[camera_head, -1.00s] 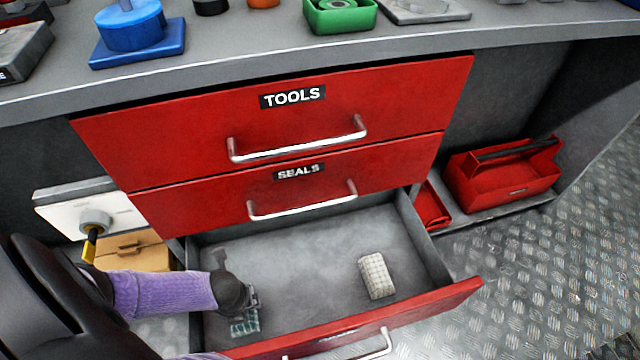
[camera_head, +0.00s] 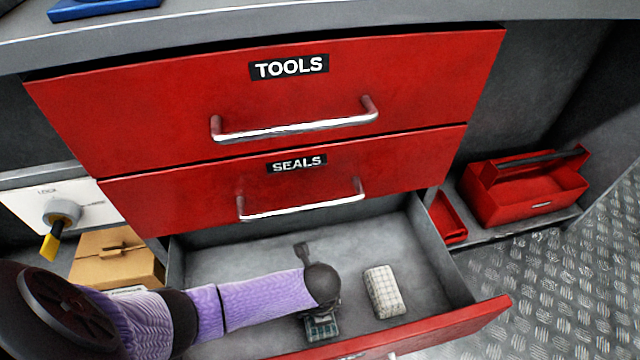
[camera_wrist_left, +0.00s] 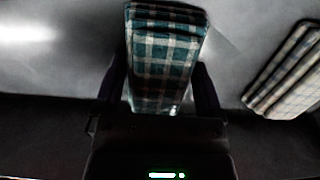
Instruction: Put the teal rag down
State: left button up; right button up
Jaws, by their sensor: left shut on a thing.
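The teal rag (camera_wrist_left: 165,50) is a folded teal-and-white checked cloth. In the left wrist view it sits between the two dark fingers of my left gripper (camera_wrist_left: 160,95), which is shut on it. In the head view the rag (camera_head: 321,328) shows just below my left gripper (camera_head: 322,308), inside the open bottom drawer (camera_head: 215,262). My left arm hides part of it. I cannot tell whether the rag touches the drawer floor. My right gripper is not in view.
A folded white checked cloth (camera_head: 384,291) lies in the drawer right of the rag. Two shut red drawers, TOOLS (camera_head: 420,90) and SEALS (camera_head: 400,165), are above. A red toolbox (camera_head: 525,190) stands right, a cardboard box (camera_head: 115,262) left. Drawer floor behind the rag is mostly bare.

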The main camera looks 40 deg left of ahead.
pick_arm(q)
jog(key=o, duration=0.9)
jog(key=r+p, duration=0.3)
jog(key=r, duration=0.1)
jog(key=r+p, duration=0.3)
jog(key=r, duration=0.1)
jog(key=s+d+r+p, duration=0.1)
jog(key=r+p, duration=0.2)
jog(key=r, duration=0.1)
jog(key=shift+r, duration=0.1)
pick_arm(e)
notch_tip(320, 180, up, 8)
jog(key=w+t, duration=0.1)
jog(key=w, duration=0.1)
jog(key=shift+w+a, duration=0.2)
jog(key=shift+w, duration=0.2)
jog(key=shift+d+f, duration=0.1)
